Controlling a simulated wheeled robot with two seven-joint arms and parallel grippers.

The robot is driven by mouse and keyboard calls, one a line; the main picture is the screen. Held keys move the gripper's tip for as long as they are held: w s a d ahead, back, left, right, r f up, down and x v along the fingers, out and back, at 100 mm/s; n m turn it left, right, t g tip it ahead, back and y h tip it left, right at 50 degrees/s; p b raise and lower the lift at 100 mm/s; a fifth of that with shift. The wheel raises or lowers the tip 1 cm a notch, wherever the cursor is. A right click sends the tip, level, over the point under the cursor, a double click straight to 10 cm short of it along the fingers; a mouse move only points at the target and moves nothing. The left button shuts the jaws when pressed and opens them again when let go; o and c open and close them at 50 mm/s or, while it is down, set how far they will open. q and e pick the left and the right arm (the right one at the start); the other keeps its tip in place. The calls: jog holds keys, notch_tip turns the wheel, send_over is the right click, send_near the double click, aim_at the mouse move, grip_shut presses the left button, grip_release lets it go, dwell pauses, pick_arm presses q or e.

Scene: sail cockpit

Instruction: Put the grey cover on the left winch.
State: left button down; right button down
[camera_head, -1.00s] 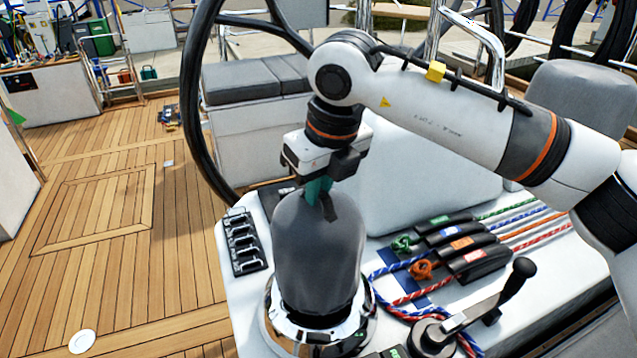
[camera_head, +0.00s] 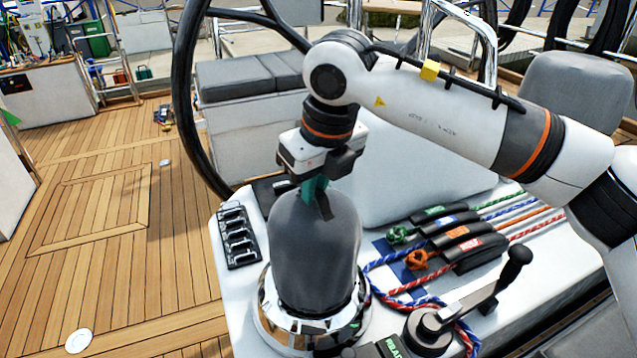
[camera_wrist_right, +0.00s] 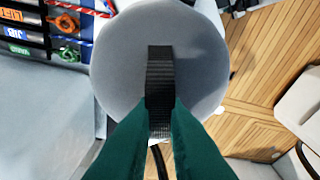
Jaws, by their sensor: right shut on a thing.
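The grey cover (camera_head: 314,255) is upright over the left winch (camera_head: 290,327). The winch's shiny chrome base shows below the cover's lower edge, and its upper part is hidden inside. My right gripper (camera_head: 317,190) is above the cover and is shut on the dark strap on its top. In the right wrist view the green fingertips (camera_wrist_right: 160,112) pinch this black strap, with the round grey cover top (camera_wrist_right: 118,75) behind. I cannot tell whether the cover rests fully down on the winch. My left gripper is not in view.
A winch handle (camera_head: 480,300) lies to the right on the white coaming. Rope clutches (camera_head: 455,238) with coloured lines are behind it. A black switch panel (camera_head: 236,237) is left of the cover. The steering wheel (camera_head: 190,100) stands behind left.

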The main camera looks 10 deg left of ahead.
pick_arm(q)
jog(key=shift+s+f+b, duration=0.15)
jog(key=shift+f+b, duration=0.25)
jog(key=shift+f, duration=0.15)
pick_arm(e)
jog(key=shift+d+f, duration=0.1)
jog(key=shift+f, duration=0.6)
jog(key=shift+s, duration=0.1)
jog(key=c, duration=0.9)
grip_release()
jog(key=shift+w+a+r+p, duration=0.1)
jog(key=shift+a+r+p, duration=0.1)
jog(key=shift+r+p, duration=0.45)
jog(key=shift+w+a+r+p, duration=0.15)
jog(key=shift+r+p, duration=0.25)
jog(key=shift+r, duration=0.55)
jog(key=shift+w+a+r+p, duration=0.1)
jog(key=shift+a+r+p, duration=0.15)
jog(key=shift+r+p, duration=0.4)
jog(key=v, duration=0.1)
jog(key=p+v, duration=0.1)
jog(key=shift+a+r, duration=0.15)
jog(key=shift+r, duration=0.2)
jog(key=shift+r+p, duration=0.75)
jog(key=shift+r, duration=0.35)
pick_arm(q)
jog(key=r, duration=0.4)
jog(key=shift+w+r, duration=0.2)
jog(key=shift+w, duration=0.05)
